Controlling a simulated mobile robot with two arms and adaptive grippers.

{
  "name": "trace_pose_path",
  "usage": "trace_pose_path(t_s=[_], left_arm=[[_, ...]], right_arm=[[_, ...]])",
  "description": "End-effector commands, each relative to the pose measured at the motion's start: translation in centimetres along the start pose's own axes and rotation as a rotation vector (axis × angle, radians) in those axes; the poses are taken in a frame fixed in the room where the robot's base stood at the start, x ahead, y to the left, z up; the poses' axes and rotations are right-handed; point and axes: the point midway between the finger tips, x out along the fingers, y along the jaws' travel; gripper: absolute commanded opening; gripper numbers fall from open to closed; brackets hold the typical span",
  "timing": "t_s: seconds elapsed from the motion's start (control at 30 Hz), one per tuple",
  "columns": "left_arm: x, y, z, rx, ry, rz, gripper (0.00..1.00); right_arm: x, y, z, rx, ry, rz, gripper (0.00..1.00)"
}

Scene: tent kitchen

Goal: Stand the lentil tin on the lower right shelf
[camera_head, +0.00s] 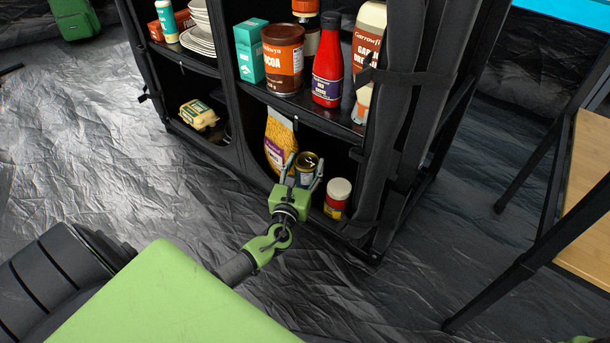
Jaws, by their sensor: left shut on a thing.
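My left gripper (302,178) reaches in from the lower left, its fingers pointing into the lower right shelf opening. It is shut on a gold-topped tin (308,161), which I take to be the lentil tin; its label is mostly hidden by the fingers. The tin looks upright, at the front of the lower right shelf (318,207); I cannot tell if its base touches the shelf. A yellow pasta-like bag (281,140) stands just left of it and a red and yellow jar with a white lid (338,197) to its right.
An egg carton (199,114) sits on the lower left shelf. Black fabric straps hang at the cabinet's right side. A wooden-topped table (588,200) stands at right.

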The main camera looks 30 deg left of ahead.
Motion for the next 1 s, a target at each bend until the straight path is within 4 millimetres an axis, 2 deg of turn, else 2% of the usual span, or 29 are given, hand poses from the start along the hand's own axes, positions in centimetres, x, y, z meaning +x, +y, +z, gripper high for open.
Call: trace_pose_path(t_s=[0.1, 0.2, 0.57, 0.6, 0.67, 1.0], left_arm=[[0.0, 0.0, -1.9, 0.000, -0.003, 0.001, 0.00], [0.1, 0.0, -2.8, 0.000, -0.004, 0.001, 0.00], [0.0, 0.0, -2.9, 0.000, -0.003, 0.000, 0.00], [0.0, 0.0, -3.2, 0.000, 0.001, -0.001, 0.53], [0.0, 0.0, -3.0, 0.000, 0.001, -0.001, 0.67], [0.0, 0.0, -3.0, 0.000, 0.001, 0.000, 0.67]], right_arm=[[-1.7, -0.3, -0.6, 0.000, 0.000, 0.000, 0.25], [-2.4, -0.5, -0.9, 0.000, 0.001, 0.000, 0.25], [-2.5, -0.5, -0.9, 0.000, 0.000, 0.000, 0.25], [-2.5, -0.5, -0.9, 0.001, 0.000, 0.000, 0.25], [-2.4, -0.5, -0.8, 0.000, 0.000, 0.000, 0.25], [-2.3, -0.5, -0.8, 0.000, 0.000, 0.000, 0.25]])
